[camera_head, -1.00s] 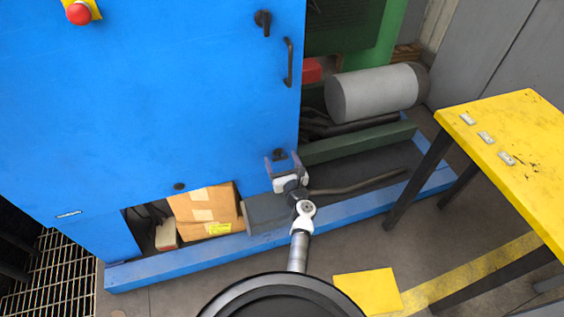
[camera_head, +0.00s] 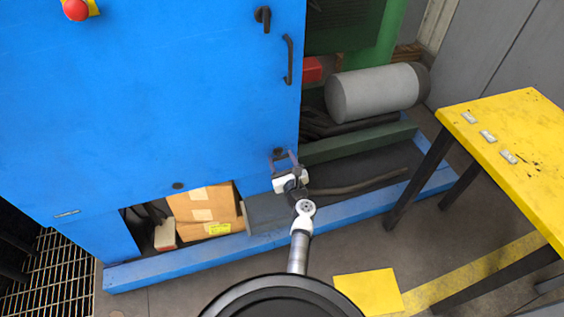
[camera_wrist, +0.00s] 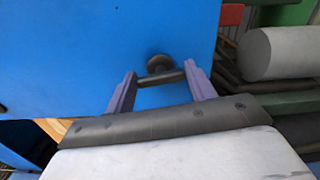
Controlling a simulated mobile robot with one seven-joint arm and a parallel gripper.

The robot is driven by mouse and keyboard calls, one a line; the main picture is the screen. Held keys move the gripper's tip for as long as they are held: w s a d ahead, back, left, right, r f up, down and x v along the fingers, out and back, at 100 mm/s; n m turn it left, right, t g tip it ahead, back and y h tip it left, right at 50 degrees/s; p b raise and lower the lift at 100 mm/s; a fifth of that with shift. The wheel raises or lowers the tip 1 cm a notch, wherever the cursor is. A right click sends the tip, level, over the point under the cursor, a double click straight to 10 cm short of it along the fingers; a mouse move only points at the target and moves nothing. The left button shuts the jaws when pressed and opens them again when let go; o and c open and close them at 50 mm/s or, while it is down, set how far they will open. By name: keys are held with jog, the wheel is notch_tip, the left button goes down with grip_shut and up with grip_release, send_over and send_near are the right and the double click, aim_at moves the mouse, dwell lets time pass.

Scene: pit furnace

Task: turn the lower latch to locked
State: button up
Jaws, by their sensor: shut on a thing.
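The lower latch (camera_head: 278,152) is a small dark knob near the bottom right corner of the blue door (camera_head: 150,110). In the wrist view the latch (camera_wrist: 160,64) shows a round hub with a dark bar below it, lying almost level and slightly tilted. My gripper (camera_head: 283,158) reaches up to it from the front. In the wrist view my gripper (camera_wrist: 160,74) has its two purple fingers at the two ends of the bar, shut on it. In the head view the fingers partly cover the latch.
The upper latch (camera_head: 263,16) and a door handle (camera_head: 288,60) are higher on the door. A cardboard box (camera_head: 205,210) lies under the door. Open floor lies in front.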

jog(key=n+b, duration=0.2)
jog(key=n, duration=0.1)
jog(key=n+b, duration=0.2)
jog(key=n, duration=0.1)
jog(key=n+b, duration=0.3)
jog(key=shift+a+f, duration=0.15)
jog(key=shift+f, duration=0.1)
jog(key=n+b, duration=0.4)
jog(key=shift+n+b, duration=1.15)
jog(key=shift+n, duration=0.55)
jog(key=shift+r, duration=0.1)
jog(key=o, duration=1)
jog(key=shift+s, duration=0.2)
